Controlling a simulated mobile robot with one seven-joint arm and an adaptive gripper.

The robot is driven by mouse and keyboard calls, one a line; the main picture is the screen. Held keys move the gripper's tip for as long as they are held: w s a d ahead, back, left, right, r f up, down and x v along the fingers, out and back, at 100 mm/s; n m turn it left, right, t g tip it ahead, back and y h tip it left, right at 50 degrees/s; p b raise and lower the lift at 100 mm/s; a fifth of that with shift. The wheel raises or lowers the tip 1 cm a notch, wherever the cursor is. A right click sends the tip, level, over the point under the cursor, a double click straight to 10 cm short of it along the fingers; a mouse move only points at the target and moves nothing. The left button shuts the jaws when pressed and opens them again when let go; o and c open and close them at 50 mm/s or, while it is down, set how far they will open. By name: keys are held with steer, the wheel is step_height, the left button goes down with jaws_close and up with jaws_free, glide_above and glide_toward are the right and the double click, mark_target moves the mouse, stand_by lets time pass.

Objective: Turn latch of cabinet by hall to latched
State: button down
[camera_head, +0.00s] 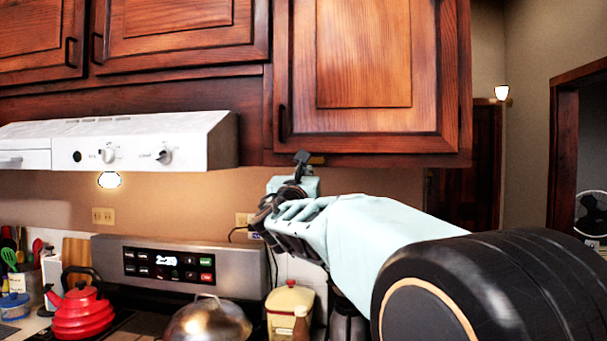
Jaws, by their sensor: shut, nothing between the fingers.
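The cabinet by the hall (365,50) is the large dark wood upper cabinet right of the range hood, with a raised panel door. Its door looks shut, with a dark vertical handle (282,122) at the lower left. A small brass-coloured piece (318,160) shows at the cabinet's bottom edge; it may be the latch, but it is too small to tell how it is turned. My gripper (301,158) is shut and empty, pointing up at that bottom edge just left of the brass piece. I cannot tell whether they touch.
The white range hood (130,142) is left of my gripper. Below are the stove's control panel (170,265), a red kettle (80,312), a metal lid (208,322) and a cream canister (290,305). The hall doorway is to the right.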

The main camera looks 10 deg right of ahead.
mark_target(311, 148)
steer(key=shift+w+a+r+m+h+b, duration=0.15)
steer(key=shift+m+h+b, duration=0.3)
steer(key=shift+m, duration=0.75)
steer(key=shift+d+r+m+g+h+p, duration=0.15)
steer(key=shift+r+m+g+h, duration=0.5)
steer(key=shift+m, duration=2.45)
steer(key=shift+r+m+g+h+p, duration=0.1)
steer(key=shift+r+m+g, duration=1)
steer(key=shift+m, duration=2)
steer(key=shift+d+r+m+g+h+p, duration=0.15)
steer(key=shift+r+m+g+h, duration=0.65)
steer(key=shift+m, duration=2.3)
steer(key=shift+r+y, duration=0.3)
steer(key=shift+y, duration=0.2)
steer(key=shift+a+t, duration=0.15)
steer(key=shift+t, duration=0.1)
